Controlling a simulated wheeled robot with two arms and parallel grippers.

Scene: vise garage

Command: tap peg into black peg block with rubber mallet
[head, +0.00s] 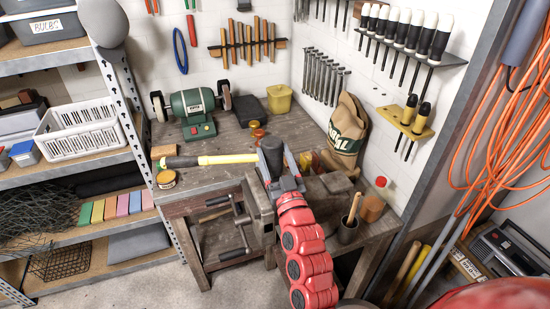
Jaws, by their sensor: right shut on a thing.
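I cannot tell whether the mallet touches the bench. I cannot make out the peg or the black peg block; the gripper and mallet head hide part of the bench. My left gripper is out of view.
A vise (260,208) is on the bench front. A tin (166,179) stands at the bench's left end. A green grinder (194,112), a yellow tub (279,98) and a sack (346,132) stand behind. A dark cup (348,232) and a bottle (374,206) stand right.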

